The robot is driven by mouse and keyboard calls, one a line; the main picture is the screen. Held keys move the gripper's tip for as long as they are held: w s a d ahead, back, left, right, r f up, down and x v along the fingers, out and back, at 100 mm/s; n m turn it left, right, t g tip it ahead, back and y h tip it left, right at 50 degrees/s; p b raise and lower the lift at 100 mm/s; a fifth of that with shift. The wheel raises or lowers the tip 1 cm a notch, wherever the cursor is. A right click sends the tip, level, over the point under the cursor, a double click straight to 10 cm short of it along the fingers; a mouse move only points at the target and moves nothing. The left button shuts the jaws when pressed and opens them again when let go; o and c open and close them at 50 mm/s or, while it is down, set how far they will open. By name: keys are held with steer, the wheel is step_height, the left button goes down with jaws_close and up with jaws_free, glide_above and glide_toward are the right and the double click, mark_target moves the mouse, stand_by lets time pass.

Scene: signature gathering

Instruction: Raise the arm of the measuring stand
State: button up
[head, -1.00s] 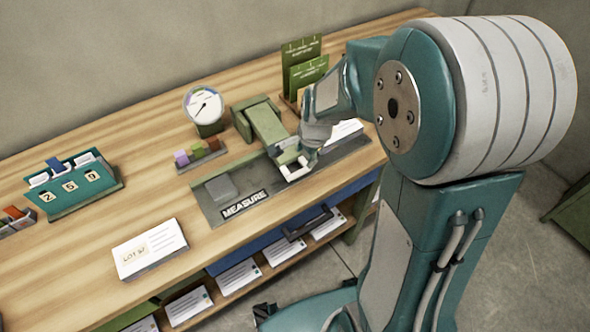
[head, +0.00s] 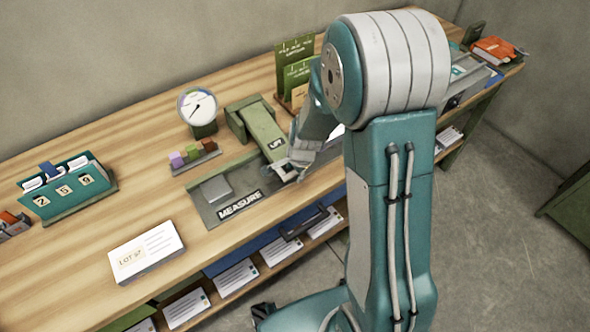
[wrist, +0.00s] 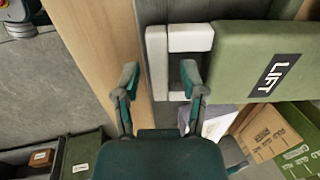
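The measuring stand lies on the bench, with its green arm (head: 262,128) down over the grey base marked MEASURE (head: 215,211). The arm also shows in the wrist view, marked LIFT (wrist: 240,62), with a pale U-shaped handle (wrist: 157,65) at its end. My gripper (wrist: 159,76) is open. In the wrist view its fingers appear on either side of the handle's outer bar, one over the handle's opening; I cannot tell whether they touch it. In the head view my gripper (head: 288,170) is at the handle and partly hides it.
A round dial (head: 197,106) and a rack of coloured blocks (head: 194,155) stand left of the stand. Green boards (head: 296,75) stand behind. A card stack marked LOT (head: 147,251) lies at front left. A shelf of cards (head: 236,277) runs below.

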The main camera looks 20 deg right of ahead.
jaws_close()
steer(key=shift+r, duration=0.15)
